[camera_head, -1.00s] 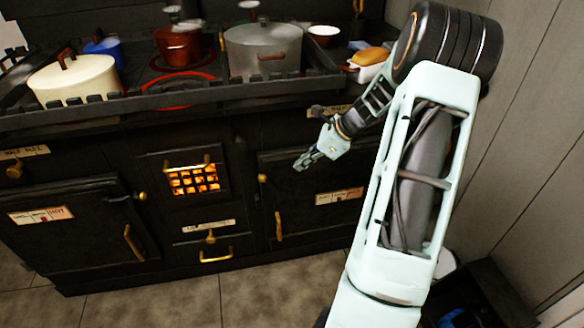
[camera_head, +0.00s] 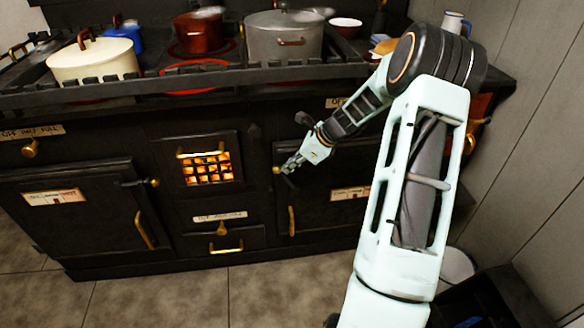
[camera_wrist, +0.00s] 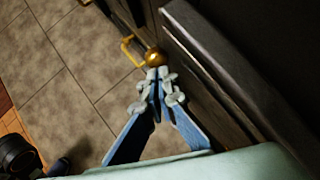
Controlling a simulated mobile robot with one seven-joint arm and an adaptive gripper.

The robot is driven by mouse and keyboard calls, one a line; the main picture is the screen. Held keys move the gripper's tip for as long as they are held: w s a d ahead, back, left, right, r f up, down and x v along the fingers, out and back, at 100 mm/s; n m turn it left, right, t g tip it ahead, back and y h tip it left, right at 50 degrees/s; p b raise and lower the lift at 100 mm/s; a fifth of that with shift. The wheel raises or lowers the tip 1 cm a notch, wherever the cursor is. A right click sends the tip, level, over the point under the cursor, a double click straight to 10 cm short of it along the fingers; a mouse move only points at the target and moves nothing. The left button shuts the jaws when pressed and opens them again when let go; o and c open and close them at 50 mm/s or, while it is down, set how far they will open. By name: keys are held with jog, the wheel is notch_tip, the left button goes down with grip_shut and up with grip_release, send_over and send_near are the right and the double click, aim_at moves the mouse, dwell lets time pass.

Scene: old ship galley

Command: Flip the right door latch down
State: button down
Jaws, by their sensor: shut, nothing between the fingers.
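The right oven door (camera_head: 330,210) of the black stove is closed. Its latch has a round brass knob (camera_head: 277,170) at the door's upper left edge; the lever arm is mostly hidden behind my gripper. My gripper (camera_head: 287,168) is shut and empty, its tips right beside the knob in the head view. In the wrist view the knob (camera_wrist: 155,58) sits just beyond the fingertips (camera_wrist: 157,76). I cannot tell whether they touch. A brass door handle (camera_head: 291,220) hangs lower on the same door.
The left oven door (camera_head: 85,210) has its own latch knob (camera_head: 154,182). A glowing firebox grate (camera_head: 207,168) lies between the doors. Pots stand on the stove top behind a rail (camera_head: 180,87). A panelled wall (camera_head: 530,150) is at the right; tiled floor lies in front.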

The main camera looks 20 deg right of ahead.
jog(key=shift+a+r+p, duration=0.1)
jog(key=shift+a+p, duration=0.05)
jog(key=shift+p, duration=0.15)
jog(key=shift+w+a, duration=0.1)
jog(key=shift+a+h, duration=0.1)
jog(key=shift+h, duration=0.2)
